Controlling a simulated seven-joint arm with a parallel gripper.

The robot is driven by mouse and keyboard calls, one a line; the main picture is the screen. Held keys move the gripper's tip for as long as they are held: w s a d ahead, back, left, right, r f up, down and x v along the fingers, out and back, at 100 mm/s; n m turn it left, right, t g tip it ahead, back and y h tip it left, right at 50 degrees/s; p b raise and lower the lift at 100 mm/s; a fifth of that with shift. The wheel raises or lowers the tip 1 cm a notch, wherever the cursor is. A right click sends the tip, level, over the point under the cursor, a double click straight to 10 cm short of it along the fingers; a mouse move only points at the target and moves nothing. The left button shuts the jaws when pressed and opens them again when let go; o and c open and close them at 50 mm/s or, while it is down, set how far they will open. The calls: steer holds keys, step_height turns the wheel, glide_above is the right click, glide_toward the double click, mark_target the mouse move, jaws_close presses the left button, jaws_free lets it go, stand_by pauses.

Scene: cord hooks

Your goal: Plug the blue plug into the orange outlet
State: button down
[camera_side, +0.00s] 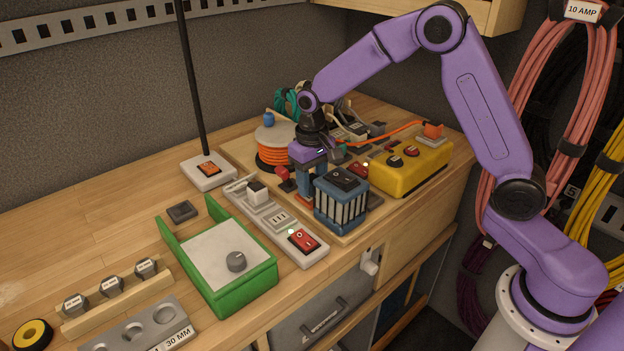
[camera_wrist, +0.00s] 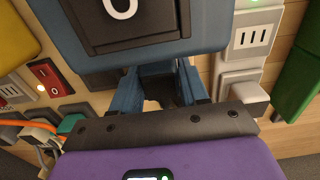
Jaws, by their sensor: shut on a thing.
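My gripper (camera_side: 317,186) points down over the wooden board, behind the blue ribbed box (camera_side: 341,208). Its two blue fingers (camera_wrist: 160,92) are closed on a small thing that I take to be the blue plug. The fingers hide most of it, and what shows between them in the wrist view is dark. A bit of orange (camera_side: 304,202), which looks like the orange outlet, shows low beside the fingertips. It is mostly covered, and I cannot tell whether the plug touches it.
The blue box, with a black switch (camera_wrist: 124,18), stands close to the fingers. A white power strip (camera_side: 262,211), red lever (camera_side: 285,174), orange cord reel (camera_side: 275,146) and yellow box (camera_side: 410,166) surround my gripper. A green tray (camera_side: 262,284) is at front left.

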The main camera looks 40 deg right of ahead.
steer(key=shift+f, duration=0.45)
steer(key=shift+c, duration=2.4)
jaws_free()
step_height(320, 180, up, 17)
steer(key=shift+r, duration=0.2)
